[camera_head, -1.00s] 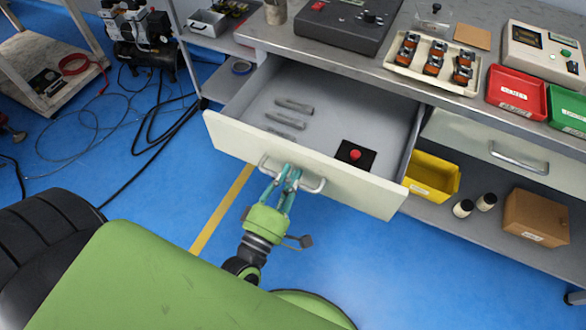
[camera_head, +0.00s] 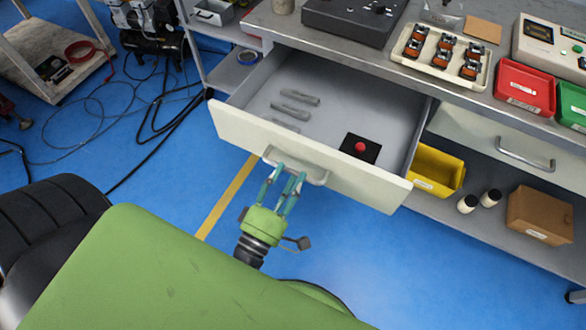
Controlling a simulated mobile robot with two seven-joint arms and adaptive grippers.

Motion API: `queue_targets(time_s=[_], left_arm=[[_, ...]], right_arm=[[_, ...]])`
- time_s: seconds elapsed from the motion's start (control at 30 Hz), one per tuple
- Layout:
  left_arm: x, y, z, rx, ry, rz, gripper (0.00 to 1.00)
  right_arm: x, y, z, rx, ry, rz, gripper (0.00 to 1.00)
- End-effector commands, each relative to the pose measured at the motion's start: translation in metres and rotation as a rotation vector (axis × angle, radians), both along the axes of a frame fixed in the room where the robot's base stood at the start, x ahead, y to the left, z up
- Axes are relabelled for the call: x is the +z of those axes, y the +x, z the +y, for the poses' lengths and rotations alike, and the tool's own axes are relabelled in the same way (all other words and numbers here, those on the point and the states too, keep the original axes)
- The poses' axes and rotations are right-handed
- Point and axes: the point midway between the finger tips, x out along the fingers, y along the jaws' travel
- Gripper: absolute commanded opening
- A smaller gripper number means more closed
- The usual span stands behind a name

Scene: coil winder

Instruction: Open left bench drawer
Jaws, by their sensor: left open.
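The left bench drawer (camera_head: 232,132) is pulled well out from under the bench top. Inside lie several grey metal pieces (camera_head: 299,97) and a black square with a red button (camera_head: 360,147). Its front carries a light metal bow handle (camera_head: 318,179). My left gripper (camera_head: 284,173) is in front of the handle with its teal fingers spread open. The fingertips are close to the handle's left half; I cannot tell whether they touch it. My right gripper is not in view.
The bench top (camera_head: 385,68) holds a tray of small coil units (camera_head: 403,52), a red bin (camera_head: 525,87) and a green bin (camera_head: 570,105). A second drawer (camera_head: 470,135) at right is shut. A yellow bin (camera_head: 436,170) and cardboard box (camera_head: 539,215) sit on the lower shelf.

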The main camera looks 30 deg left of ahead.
Motion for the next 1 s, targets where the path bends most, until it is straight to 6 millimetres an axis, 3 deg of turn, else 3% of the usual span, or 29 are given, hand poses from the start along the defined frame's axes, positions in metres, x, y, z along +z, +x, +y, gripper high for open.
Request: queue_targets(time_s=[0.2,0.4,0.6,1.0], left_arm=[[-0.01,-0.049,0.001,-0.003,0.001,0.006,0.43],[-0.016,-0.081,0.002,-0.002,0.0,0.003,0.43],[-0.018,-0.094,0.003,-0.001,-0.001,0.001,0.43],[-0.018,-0.094,0.003,0.0,0.0,0.0,0.43]], right_arm=[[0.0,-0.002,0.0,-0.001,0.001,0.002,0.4],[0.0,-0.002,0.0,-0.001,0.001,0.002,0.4],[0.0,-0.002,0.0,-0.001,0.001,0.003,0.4],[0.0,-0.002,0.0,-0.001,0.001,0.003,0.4]])
